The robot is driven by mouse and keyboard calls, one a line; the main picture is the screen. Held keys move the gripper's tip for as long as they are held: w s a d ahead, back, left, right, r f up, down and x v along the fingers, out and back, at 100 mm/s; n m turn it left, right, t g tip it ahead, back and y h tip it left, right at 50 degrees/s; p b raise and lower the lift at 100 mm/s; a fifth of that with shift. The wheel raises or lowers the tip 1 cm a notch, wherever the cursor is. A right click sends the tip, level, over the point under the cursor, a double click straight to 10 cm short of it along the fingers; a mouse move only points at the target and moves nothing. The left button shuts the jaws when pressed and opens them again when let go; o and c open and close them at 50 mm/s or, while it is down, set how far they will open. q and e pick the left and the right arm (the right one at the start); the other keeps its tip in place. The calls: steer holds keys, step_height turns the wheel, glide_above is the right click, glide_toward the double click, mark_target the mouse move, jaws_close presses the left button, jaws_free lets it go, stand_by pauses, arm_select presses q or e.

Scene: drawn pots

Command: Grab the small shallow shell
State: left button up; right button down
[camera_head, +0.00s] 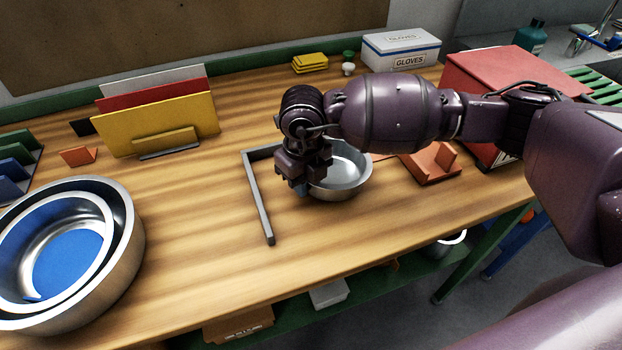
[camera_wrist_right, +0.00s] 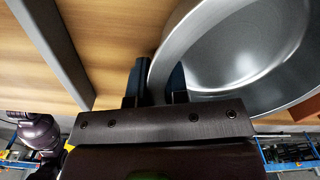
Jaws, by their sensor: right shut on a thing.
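The small shallow metal shell (camera_head: 350,176) sits at the middle of the wooden table, its left part hidden behind my right gripper. It also shows in the right wrist view (camera_wrist_right: 245,50), with its rim between the two dark fingers. My right gripper (camera_head: 303,188) is shut on the near-left rim of this shell; it also shows in the right wrist view (camera_wrist_right: 157,90). Whether the shell touches the table cannot be told. My left gripper is in neither view.
A grey angled bar (camera_head: 259,200) lies left of the shell. Large nested metal bowls (camera_head: 125,250) with blue inside stand at the left. An orange holder (camera_head: 432,168) and a red box (camera_head: 500,75) stand at the right. Clear table lies between bowls and bar.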

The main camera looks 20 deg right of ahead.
step_height(320, 180, up, 20)
steer(key=p, duration=0.1)
steer(key=shift+f+p, duration=0.25)
steer(key=shift+p, duration=0.05)
